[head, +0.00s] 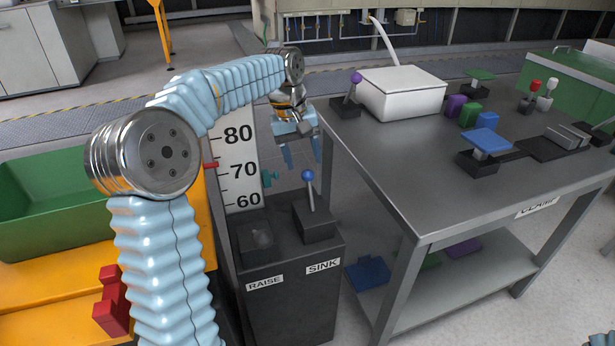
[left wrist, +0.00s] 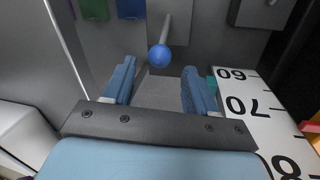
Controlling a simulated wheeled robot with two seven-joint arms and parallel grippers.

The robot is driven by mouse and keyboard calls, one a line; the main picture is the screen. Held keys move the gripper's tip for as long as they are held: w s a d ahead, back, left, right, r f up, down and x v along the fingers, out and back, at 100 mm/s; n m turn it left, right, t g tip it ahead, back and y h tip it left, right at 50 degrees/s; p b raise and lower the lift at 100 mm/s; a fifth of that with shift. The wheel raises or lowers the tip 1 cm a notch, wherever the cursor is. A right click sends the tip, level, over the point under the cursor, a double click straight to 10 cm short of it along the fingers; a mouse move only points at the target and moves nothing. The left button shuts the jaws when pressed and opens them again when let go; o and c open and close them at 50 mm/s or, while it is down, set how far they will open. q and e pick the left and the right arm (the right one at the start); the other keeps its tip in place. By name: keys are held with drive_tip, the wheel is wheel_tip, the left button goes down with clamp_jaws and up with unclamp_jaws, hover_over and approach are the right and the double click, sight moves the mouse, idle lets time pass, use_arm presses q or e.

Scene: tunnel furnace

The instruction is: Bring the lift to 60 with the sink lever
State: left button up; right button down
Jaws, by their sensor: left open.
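The sink lever has a blue ball knob (head: 308,175) on a thin grey rod. It rises from a dark box above the SINK label (head: 323,266) and stands close to upright. My left gripper (head: 302,158) is open, points down, and is empty just above the knob. In the left wrist view the blue knob (left wrist: 160,56) shows between and beyond the two blue fingers (left wrist: 160,88), apart from them. The white scale (head: 238,165) reads 80, 70, 60 downward. A red pointer (head: 210,165) is at its left edge, near the 70.
A teal piece (head: 270,178) sits by the scale's right edge. The RAISE box (head: 262,240) is left of the sink box. A grey table (head: 420,160) with a white box and coloured blocks stands right. The yellow lift with a green bin (head: 60,200) is left.

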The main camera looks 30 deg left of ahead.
sight(307, 170)
use_arm(q)
drive_tip(key=f, duration=0.4)
drive_tip(key=d+f, duration=0.1)
drive_tip(key=f, duration=0.1)
drive_tip(key=shift+w, duration=0.35)
clamp_jaws()
